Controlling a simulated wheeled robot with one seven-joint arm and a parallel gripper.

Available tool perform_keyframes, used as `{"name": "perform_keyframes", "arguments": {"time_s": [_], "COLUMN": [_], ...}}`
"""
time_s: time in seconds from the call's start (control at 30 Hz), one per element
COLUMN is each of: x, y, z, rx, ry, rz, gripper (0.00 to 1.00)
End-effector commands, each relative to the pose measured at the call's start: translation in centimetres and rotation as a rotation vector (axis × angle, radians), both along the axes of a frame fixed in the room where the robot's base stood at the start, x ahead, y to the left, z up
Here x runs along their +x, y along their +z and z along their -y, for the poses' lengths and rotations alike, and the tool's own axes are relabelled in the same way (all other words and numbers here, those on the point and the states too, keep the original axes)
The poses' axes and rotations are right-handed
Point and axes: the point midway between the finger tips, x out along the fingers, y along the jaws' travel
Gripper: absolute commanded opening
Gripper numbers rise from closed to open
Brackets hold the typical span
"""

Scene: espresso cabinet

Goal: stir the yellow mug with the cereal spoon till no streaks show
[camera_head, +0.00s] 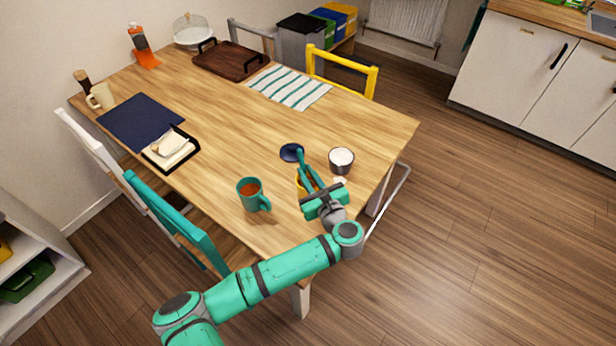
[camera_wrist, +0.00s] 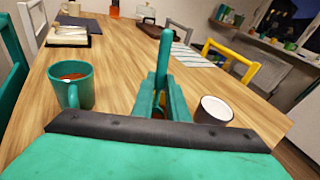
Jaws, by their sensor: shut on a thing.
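The spoon (camera_wrist: 165,52) sticks up from between the fingers (camera_wrist: 160,100) in the wrist view, roughly upright.
A teal mug (camera_head: 251,195) of brown drink stands left of my gripper. A metal bowl of white stuff (camera_head: 341,161) stands close on the right. A striped cloth (camera_head: 290,88) lies farther back; mid-table (camera_head: 225,130) is clear.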

Motion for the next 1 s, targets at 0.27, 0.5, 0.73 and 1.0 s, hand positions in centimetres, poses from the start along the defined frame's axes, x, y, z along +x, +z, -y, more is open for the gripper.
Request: {"name": "perform_keyframes", "arguments": {"time_s": [0.27, 0.5, 0.73, 1.0], "x": [0.2, 0.4, 0.6, 0.8], "y": [2.0, 3.6, 5.1, 6.9], "z": [-0.3, -0.5, -0.8, -1.1], "rx": [0.001, 0.001, -0.001, -0.001], "ry": [0.0, -0.002, -0.002, -0.001], "rz": [0.002, 0.002, 0.002, 0.001], "gripper": [0.0, 0.0, 0.0, 0.0]}}
